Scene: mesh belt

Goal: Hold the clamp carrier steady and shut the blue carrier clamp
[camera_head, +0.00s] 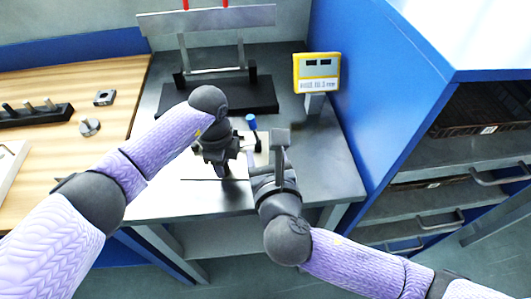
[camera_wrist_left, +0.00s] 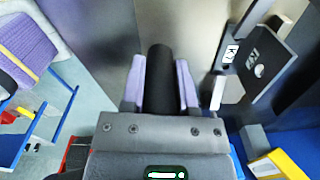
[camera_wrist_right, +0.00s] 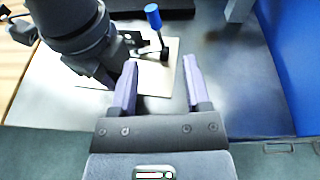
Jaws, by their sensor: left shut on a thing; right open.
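The clamp carrier is a pale flat plate (camera_wrist_right: 158,78) on the grey bench, partly hidden behind my grippers. The blue carrier clamp (camera_head: 251,120) stands up on it as a dark lever with a blue tip; its blue tip also shows in the right wrist view (camera_wrist_right: 153,14), tilted slightly left. My left gripper (camera_head: 226,170) points down at the carrier's left side. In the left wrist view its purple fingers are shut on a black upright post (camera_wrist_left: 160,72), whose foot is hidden. My right gripper (camera_wrist_right: 158,82) is open and empty, near side of the lever, apart from it.
A yellow display (camera_head: 317,73) stands on the bench at back right, beside a blue cabinet (camera_head: 350,100). A black-based metal frame (camera_head: 215,75) stands behind. A wooden table (camera_head: 70,100) with small parts is at left. Bare bench lies right of the carrier.

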